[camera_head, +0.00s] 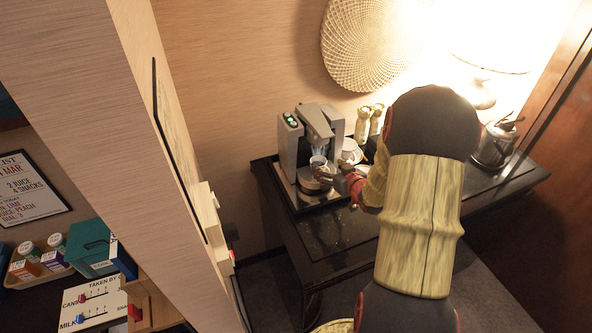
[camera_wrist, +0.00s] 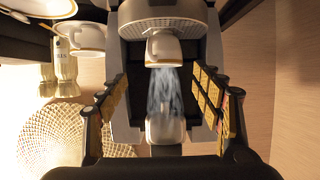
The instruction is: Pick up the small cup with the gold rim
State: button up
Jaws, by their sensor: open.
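A small white cup with a gold rim (camera_wrist: 163,48) stands on the round drip grid of the coffee machine (camera_head: 320,125). It also shows in the head view (camera_head: 317,162). The wrist picture is upside down, with pale blue vapour between the cup and the machine's spout (camera_wrist: 165,128). My gripper (camera_head: 338,182) is in front of the machine. In the wrist view its open fingers (camera_wrist: 162,78) are on either side of the vapour, with the cup centred just beyond the tips. I see no contact with the cup.
Another white, gold-rimmed cup (camera_wrist: 88,38) is beside the machine, with two pale bottles (camera_head: 363,124) close by. A metal kettle (camera_head: 496,143) stands at the right of the dark table (camera_head: 335,232). The table front is mostly clear. A wall panel (camera_head: 100,110) rises on the left.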

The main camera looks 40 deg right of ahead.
aim_at(316, 159)
jog(key=shift+w+a+f, duration=0.15)
jog(key=shift+f, duration=0.05)
jog(key=shift+w+f, duration=0.15)
jog(key=shift+w, duration=0.2)
jog(key=b+x, duration=0.1)
jog(key=x, duration=0.5)
jog(key=shift+w+f, duration=0.25)
jog(key=shift+w, duration=0.05)
jog(key=shift+c, duration=1.3)
jog(key=c, duration=1.1)
jog(key=shift+c, duration=0.5)
jog(key=shift+r, duration=0.2)
